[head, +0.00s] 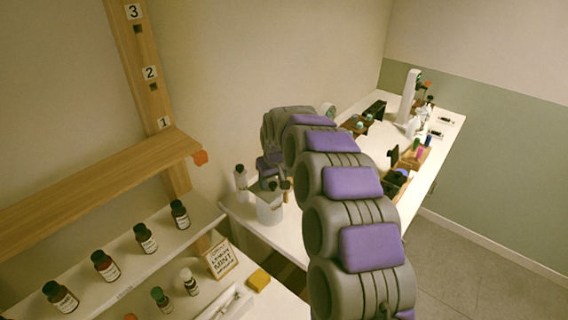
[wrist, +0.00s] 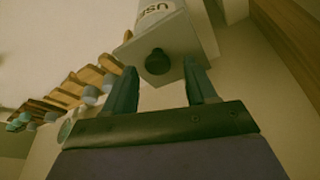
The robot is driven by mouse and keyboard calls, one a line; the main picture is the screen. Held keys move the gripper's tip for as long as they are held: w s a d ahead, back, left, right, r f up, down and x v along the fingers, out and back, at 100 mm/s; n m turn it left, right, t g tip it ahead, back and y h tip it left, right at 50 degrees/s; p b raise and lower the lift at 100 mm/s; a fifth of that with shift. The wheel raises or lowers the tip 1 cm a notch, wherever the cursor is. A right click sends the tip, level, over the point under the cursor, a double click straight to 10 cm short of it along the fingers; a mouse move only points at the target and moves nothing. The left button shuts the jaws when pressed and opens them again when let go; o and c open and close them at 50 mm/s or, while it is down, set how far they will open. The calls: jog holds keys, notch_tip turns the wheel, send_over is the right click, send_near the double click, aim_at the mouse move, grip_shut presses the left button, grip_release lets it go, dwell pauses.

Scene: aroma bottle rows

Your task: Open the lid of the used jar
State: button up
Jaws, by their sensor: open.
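The used jar (head: 269,211) is a pale container standing on the white table in the head view, under the end of my arm. In the wrist view its side (wrist: 196,30) shows the letters "USE". Its flat grey lid (wrist: 176,72) is on the jar and carries a dark round knob (wrist: 158,62). My gripper (wrist: 160,66) is open, with one finger to each side of the knob in that view. A gap shows between the knob and each finger. In the head view my gripper (head: 273,183) is just above the jar, partly hidden by my arm.
White bottles (head: 240,183) stand close left of the jar. A wooden shelf (head: 100,190) and a row of dark bottles (head: 146,238) are at the left. Wooden racks (head: 412,157) and a white device (head: 411,97) stand farther along the table.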

jog(key=shift+s+f+t+y+b, duration=0.25)
jog(key=shift+f+t+y+b, duration=0.15)
jog(key=shift+b, duration=0.4)
jog(key=p+v, duration=0.3)
jog(key=v, duration=1.4)
jog(key=shift+d+r+p, duration=0.25)
jog(key=shift+r+p, duration=0.1)
jog(key=shift+p, duration=0.05)
